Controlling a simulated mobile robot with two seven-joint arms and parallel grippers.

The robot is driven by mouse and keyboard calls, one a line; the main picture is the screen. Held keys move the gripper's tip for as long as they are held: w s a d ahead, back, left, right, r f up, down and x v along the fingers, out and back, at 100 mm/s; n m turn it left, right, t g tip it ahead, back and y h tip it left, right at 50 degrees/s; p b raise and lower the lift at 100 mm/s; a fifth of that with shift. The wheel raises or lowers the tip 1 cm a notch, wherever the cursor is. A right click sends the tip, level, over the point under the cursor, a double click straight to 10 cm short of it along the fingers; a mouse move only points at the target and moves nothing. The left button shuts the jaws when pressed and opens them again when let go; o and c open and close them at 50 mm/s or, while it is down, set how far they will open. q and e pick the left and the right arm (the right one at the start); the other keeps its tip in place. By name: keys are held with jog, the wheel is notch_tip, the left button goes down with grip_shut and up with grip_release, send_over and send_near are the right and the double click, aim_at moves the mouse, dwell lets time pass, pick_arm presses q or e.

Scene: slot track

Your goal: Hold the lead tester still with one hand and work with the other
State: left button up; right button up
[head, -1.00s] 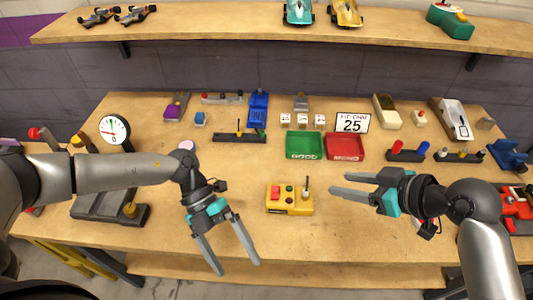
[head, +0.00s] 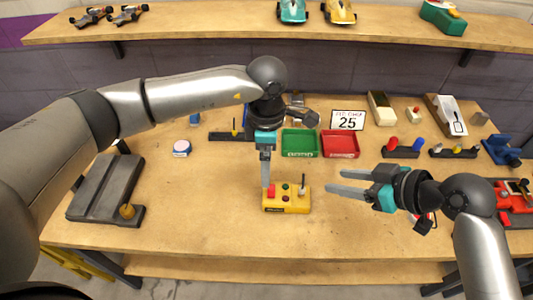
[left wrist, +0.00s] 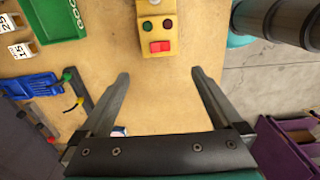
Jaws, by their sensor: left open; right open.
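The lead tester looks to be the yellow box (head: 290,208) on the bench, with a red button, a green and a dark red light and an upright lever. It also shows in the left wrist view (left wrist: 157,34), ahead of the fingertips. My left gripper (head: 267,184) points down at the box's left end, by the red button; its parted, empty fingers show in the left wrist view (left wrist: 160,74). Whether a finger touches the box I cannot tell. My right gripper (head: 335,182) is open and empty to the right of the box, pointing left.
A green tray (head: 300,153) and a red tray (head: 340,154) stand behind the yellow box. A dark grey stand (head: 103,190) is at the left, and several small tools line the right. The bench in front of the box is clear.

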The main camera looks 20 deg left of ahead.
aim_at(266, 192)
pick_arm(q)
notch_tip(266, 192, down, 13)
jog(key=shift+r, duration=0.1)
dwell(0.3)
jog(key=c, duration=1.2)
jog(key=o, duration=1.2)
jog(key=c, duration=0.9)
jog(key=shift+c, duration=0.2)
